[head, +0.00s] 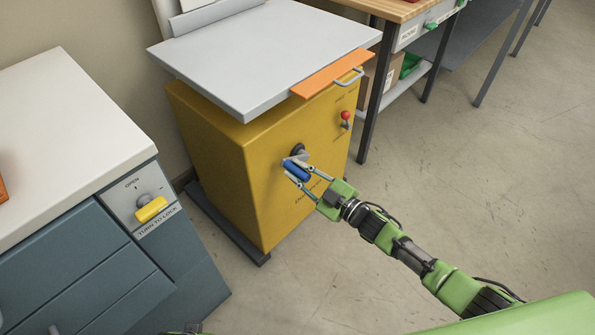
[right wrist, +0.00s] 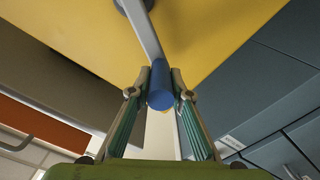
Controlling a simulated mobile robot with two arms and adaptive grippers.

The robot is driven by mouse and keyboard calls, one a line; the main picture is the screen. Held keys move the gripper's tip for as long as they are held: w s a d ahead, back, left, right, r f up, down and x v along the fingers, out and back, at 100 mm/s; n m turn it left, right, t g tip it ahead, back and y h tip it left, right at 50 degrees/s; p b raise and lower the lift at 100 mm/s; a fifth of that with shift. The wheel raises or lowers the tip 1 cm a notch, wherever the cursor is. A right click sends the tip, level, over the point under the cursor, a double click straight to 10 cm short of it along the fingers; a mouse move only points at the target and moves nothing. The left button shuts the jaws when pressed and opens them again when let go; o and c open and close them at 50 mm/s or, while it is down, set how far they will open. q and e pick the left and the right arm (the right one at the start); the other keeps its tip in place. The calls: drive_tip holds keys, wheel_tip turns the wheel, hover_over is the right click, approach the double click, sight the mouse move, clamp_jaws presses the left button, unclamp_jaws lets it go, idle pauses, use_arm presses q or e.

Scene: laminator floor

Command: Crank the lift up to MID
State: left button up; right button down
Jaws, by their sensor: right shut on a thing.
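The lift is a yellow cabinet (head: 215,145) with a grey platform top (head: 265,55) in the head view. A crank with a blue handle (head: 296,170) sits on its front face, and its grey arm (right wrist: 145,32) shows in the right wrist view. My right gripper (head: 304,176) is shut on the blue handle, which also shows between the fingers in the right wrist view (right wrist: 160,86). Small markings on the cabinet front are too small to read. A lever with a red knob (head: 345,115) is at the front's upper right. My left gripper is not in view.
A blue-grey cabinet (head: 85,285) with a white top and a yellow turn latch (head: 151,209) stands at the left. A wooden-topped bench (head: 395,8) with dark legs stands behind right. An orange strip (head: 333,73) with a handle edges the platform. Floor at the right is clear.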

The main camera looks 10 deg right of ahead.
drive_tip(key=shift+w+d+r, duration=0.2)
drive_tip(key=shift+d, duration=0.05)
drive_tip(key=c, duration=2)
unclamp_jaws()
drive_tip(key=shift+c, duration=0.2)
drive_tip(key=shift+o, duration=1)
drive_tip(key=shift+f, duration=0.15)
drive_tip(key=shift+s+a, duration=0.1)
drive_tip(key=v, duration=1.2)
drive_tip(key=shift+f, duration=0.1)
